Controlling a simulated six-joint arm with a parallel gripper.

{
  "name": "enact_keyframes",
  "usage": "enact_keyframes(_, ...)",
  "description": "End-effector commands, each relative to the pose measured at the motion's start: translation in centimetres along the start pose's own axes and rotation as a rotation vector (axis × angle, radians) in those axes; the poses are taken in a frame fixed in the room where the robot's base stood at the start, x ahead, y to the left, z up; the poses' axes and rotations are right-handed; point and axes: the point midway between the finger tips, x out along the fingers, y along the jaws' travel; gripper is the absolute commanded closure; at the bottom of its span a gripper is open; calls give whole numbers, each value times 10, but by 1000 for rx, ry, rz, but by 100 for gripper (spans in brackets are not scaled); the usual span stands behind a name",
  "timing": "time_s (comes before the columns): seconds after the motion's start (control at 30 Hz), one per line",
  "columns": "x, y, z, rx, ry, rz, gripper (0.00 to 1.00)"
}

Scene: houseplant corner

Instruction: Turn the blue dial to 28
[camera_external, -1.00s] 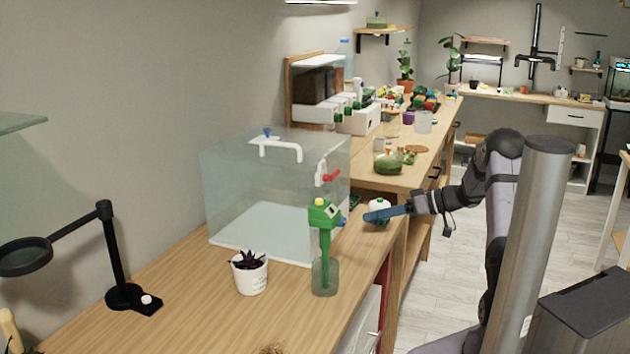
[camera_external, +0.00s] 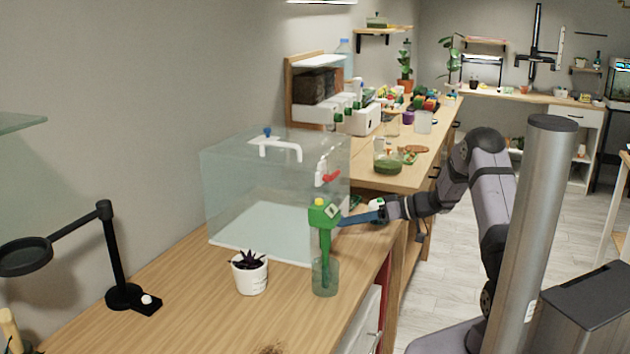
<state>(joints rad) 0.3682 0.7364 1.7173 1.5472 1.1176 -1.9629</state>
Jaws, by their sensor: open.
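A green device (camera_external: 323,214) with a yellow button on top and a white marking on its face stands on a green stem in a clear green cup (camera_external: 325,278). In the earlier view a small blue part, likely the blue dial, shows on its right side. Now my gripper (camera_external: 345,221), with blue fingers, reaches in from the right at that side and hides the part. I cannot tell whether the fingers touch it or are around it. My gripper is open. Any number on the dial is too small to read.
A clear tank (camera_external: 240,190) with white and red handles and a small blue knob (camera_external: 267,132) on top stands just behind. A potted plant (camera_external: 250,274) is left of the cup. A black magnifier lamp (camera_external: 110,255) stands farther left.

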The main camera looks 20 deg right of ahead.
Motion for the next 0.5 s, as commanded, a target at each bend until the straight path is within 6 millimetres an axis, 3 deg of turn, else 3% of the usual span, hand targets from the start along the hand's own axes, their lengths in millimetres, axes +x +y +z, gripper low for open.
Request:
enact_keyframes(0.1, 0, 0, 0, 0, 0, 0, 61)
enact_keyframes(0.27, 0, 0, 0, 0, 0, 0, 99)
enact_keyframes(0.5, 0, 1, 1, 10, 0, -3, 100)
